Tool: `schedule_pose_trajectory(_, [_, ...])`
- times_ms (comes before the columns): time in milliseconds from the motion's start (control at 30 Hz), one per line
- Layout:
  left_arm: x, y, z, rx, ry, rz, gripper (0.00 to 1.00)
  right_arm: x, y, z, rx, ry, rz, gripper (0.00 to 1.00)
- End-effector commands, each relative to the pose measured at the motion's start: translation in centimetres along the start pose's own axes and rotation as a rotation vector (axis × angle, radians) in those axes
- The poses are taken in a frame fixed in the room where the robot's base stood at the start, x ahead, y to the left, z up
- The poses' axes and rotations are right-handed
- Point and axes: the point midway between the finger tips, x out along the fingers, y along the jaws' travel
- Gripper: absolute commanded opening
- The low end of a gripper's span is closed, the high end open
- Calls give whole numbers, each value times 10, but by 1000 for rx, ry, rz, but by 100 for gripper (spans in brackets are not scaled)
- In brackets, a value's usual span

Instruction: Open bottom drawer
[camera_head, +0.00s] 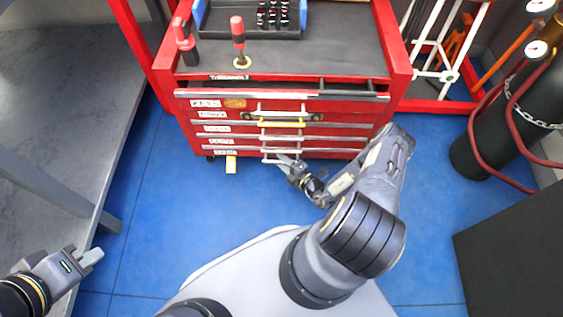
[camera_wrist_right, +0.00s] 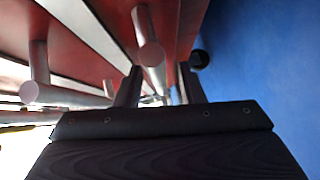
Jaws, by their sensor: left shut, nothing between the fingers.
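The red tool cabinet (camera_head: 345,145) stands on the blue floor with its stacked drawers facing me. Its bottom drawer (camera_head: 335,154) looks flush with the drawers just above. The lowest bar handle (camera_head: 272,161) shows beside my right gripper (camera_head: 284,162), which is low at the cabinet front. In the right wrist view, the right fingers (camera_wrist_right: 160,88) are apart, with a silver handle (camera_wrist_right: 149,52) in line with the gap. I cannot tell whether they touch it. My left gripper (camera_head: 92,257) is shut and empty at the lower left, far from the cabinet.
A screwdriver (camera_head: 238,30), a red-handled tool (camera_head: 186,45) and a blue tray (camera_head: 250,32) are on the cabinet top. A grey workbench (camera_head: 60,120) stands left. A black cylinder (camera_head: 490,140) with red hoses stands right.

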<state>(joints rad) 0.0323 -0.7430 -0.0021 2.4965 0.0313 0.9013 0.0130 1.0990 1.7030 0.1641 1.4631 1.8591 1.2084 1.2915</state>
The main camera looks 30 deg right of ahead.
Motion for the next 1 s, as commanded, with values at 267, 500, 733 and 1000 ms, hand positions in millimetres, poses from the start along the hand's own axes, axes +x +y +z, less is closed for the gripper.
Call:
schedule_pose_trajectory(267, [2, -1, 1, 0, 0, 0, 0, 8, 1, 0, -1, 0, 0, 35])
schedule_pose_trajectory(500, [2, -1, 1, 0, 0, 0, 0, 7, 1, 0, -1, 0, 0, 16])
schedule_pose_trajectory(733, [2, -1, 1, 0, 0, 0, 0, 7, 1, 0, -1, 0, 0, 0])
schedule_pose_trajectory(1000, [2, -1, 1, 0, 0, 0, 0, 4, 0, 2, -1, 0, 0, 0])
